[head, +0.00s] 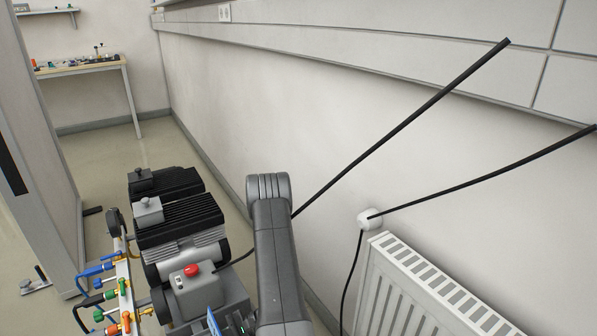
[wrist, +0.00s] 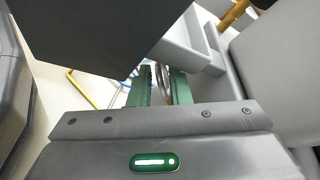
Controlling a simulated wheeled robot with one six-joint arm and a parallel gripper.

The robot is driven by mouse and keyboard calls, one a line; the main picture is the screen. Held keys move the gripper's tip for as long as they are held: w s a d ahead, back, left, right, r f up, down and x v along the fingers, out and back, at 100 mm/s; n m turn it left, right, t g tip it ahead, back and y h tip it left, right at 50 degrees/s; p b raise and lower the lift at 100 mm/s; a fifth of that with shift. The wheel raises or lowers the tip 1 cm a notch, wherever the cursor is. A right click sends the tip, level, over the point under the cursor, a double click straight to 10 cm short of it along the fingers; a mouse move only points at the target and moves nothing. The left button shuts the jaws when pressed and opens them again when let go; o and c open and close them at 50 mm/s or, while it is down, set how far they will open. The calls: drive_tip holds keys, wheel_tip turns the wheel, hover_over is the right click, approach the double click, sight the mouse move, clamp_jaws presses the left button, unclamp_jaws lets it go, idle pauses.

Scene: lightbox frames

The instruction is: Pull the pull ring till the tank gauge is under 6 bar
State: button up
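In the wrist view, my gripper (wrist: 161,88) shows two green fingers with a gap between them. A thin metallic ring (wrist: 163,76), which looks like the pull ring, stands in this gap. The fingers do not look closed on it, and its far part is partly hidden. In the head view, the compressor (head: 178,222) is at the lower middle, with my arm in front of its right side. A round part (head: 113,222) at its left may be a gauge, seen from the side. No dial face or reading can be made out. My gripper is hidden in the head view.
A red button (head: 191,270) sits on the compressor's grey box. Coloured valves and hoses (head: 110,290) crowd the lower left. A white radiator (head: 425,290) and black cables are along the right wall. A workbench (head: 85,66) stands far back left.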

clamp_jaws()
drive_tip(key=shift+s+r, duration=0.1)
drive_tip(key=shift+s+d+r, duration=0.2)
drive_tip(key=shift+s+r, duration=0.05)
drive_tip(key=shift+s+d+r, duration=0.1)
drive_tip(key=shift+s+r, duration=0.1)
drive_tip(key=shift+r, duration=0.1)
idle(1.4)
idle(1.4)
